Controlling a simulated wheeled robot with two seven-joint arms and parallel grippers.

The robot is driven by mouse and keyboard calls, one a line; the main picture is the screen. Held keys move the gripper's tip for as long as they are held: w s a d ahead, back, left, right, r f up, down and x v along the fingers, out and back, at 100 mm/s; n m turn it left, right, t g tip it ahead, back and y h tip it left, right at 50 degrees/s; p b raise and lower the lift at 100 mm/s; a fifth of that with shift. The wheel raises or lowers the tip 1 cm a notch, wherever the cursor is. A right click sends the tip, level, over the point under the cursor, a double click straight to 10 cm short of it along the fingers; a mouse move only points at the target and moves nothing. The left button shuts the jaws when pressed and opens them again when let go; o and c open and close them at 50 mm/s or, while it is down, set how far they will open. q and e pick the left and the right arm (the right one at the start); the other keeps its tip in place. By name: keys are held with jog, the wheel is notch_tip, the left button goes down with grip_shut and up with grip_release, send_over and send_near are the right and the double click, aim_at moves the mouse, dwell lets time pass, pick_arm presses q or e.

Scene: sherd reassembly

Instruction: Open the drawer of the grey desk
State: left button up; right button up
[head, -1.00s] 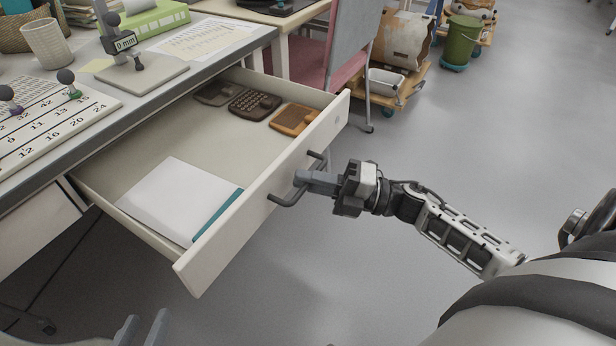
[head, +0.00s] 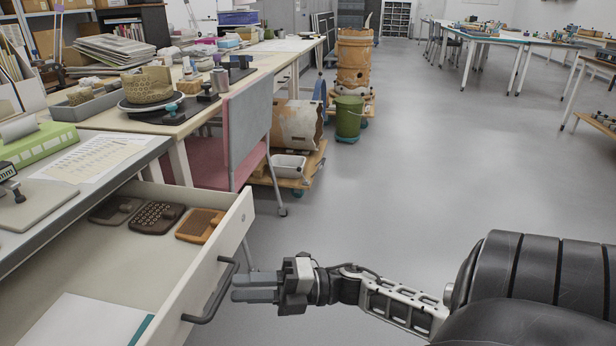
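The drawer (head: 239,218) of the grey desk (head: 100,190) is pulled well out, with its inside showing. Its dark bar handle (head: 222,291) is on the pale front panel. My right gripper (head: 236,288) is just to the right of the handle, with its two grey fingers pointing at it and a narrow gap between them. It is open and appears clear of the bar. My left gripper is not in view. The near end of the drawer is cut off by the picture edge.
The drawer holds white paper (head: 78,322) and several brown and orange pieces, one a dark studded block (head: 157,217). A pink and grey chair (head: 250,130) stands beyond the drawer. The floor to the right is clear.

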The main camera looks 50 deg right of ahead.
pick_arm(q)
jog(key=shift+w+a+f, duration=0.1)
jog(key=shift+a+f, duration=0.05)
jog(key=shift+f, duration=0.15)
pick_arm(e)
jog(key=v, duration=1.2)
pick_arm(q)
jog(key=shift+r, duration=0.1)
